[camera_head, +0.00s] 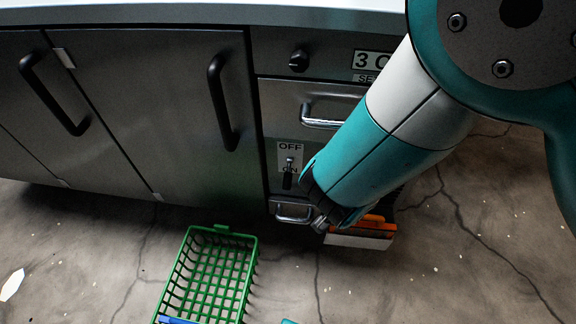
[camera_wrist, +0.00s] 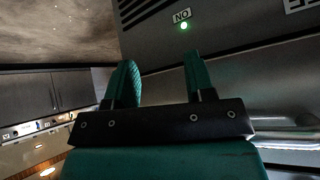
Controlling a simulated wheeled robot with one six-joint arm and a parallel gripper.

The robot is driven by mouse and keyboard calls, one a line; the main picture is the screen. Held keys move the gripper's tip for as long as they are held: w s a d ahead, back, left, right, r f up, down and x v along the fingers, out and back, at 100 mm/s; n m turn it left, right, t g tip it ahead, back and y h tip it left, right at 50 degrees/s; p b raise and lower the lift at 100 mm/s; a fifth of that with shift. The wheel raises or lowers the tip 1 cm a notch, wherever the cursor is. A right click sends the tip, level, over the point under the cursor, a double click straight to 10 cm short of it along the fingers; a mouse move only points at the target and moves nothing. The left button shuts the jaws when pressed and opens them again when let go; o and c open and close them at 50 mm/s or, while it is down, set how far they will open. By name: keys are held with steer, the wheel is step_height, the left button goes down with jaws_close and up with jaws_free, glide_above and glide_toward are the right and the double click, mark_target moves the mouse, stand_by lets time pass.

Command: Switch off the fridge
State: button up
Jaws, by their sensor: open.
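The fridge front (camera_head: 200,130) is dark metal. Its switch (camera_head: 288,178) is a small dark lever on a white plate, OFF printed above and ON below; the lever points down toward ON. My gripper (camera_head: 318,208) is just right of and below the switch, apart from it as far as I can tell; my arm partly hides its fingers. In the wrist view my gripper (camera_wrist: 160,75) is open with nothing between its fingers. That view is upside down; it shows a lit green lamp (camera_wrist: 183,25) beside an inverted ON label (camera_wrist: 181,15). I cannot make out the lever there.
A round knob (camera_head: 298,61) and a drawer handle (camera_head: 320,122) are above the switch; a lower handle (camera_head: 293,212) is below it. A green basket (camera_head: 251,262) stands on the floor. An orange and white item (camera_head: 362,240) lies below my gripper. Open floor lies to the right.

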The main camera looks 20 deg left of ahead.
steer(key=s+a+f+n+t+y+p, duration=0.1)
steer(key=s+a+f+t+y+p, duration=0.15)
steer(key=a, duration=0.25)
steer(key=n+t+y+p, duration=0.2)
steer(key=n+y, duration=0.1)
steer(key=y, duration=0.2)
glide_toward(287, 177)
steer(key=shift+g, duration=0.25)
steer(key=b+x, duration=0.4)
steer(key=x, duration=0.4)
steer(key=shift+d, duration=0.15)
steer(key=shift+w+a+f+b, duration=0.15)
steer(key=shift+w+a+b, duration=0.2)
steer(key=shift+w, duration=0.3)
steer(key=c, duration=0.9)
jaws_close()
